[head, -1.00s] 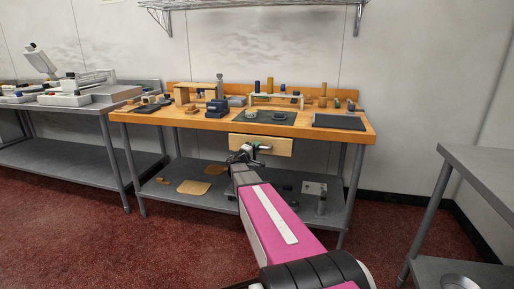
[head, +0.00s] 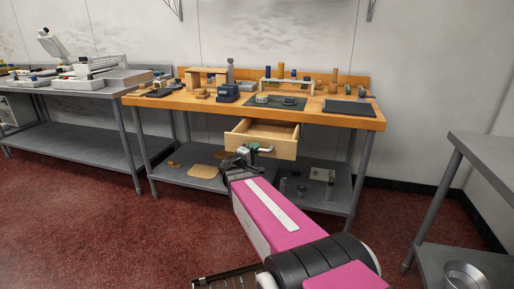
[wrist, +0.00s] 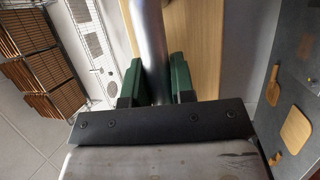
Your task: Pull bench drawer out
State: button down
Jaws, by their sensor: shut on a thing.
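The bench drawer (head: 278,149) is a pale wooden box under the wooden worktop (head: 330,118). It stands out from the bench and its open, empty-looking inside shows in the head view. My gripper (head: 249,151) is at the drawer's front. In the wrist view, the green-padded jaws of my gripper (wrist: 158,82) are shut on the round metal handle bar (wrist: 148,28), one pad on each side. The pale wooden drawer front (wrist: 197,40) lies just beyond the jaws. In the head view my gripper hides most of the handle.
Small wooden and metal items stand on the worktop. The grey lower shelf (head: 205,183) holds boards and metal parts. A second grey table (head: 100,97) stands left, and another grey table (head: 480,150) stands at right.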

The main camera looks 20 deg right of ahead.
dwell(0.3)
jog(key=c, duration=1)
grip_release()
jog(key=shift+o, duration=0.2)
jog(key=shift+a, duration=0.1)
jog(key=v, duration=1)
jog(key=shift+s+a, duration=0.25)
jog(key=shift+f, duration=0.15)
jog(key=s+d+f+m+g+y, duration=0.2)
jog(key=s+d+f+g+y, duration=0.1)
jog(key=f+g, duration=0.15)
jog(key=s+d+f+m+g+y, duration=0.1)
jog(key=s+d+f+g+y, duration=0.15)
jog(key=f, duration=0.35)
jog(key=s+a+f+m+g+y, duration=0.2)
jog(key=s+a+f+y, duration=0.4)
jog(key=y, duration=0.5)
jog(key=shift+s+a+f+m+g, duration=0.4)
jog(key=shift+a+f+g, duration=0.55)
jog(key=shift+a, duration=0.1)
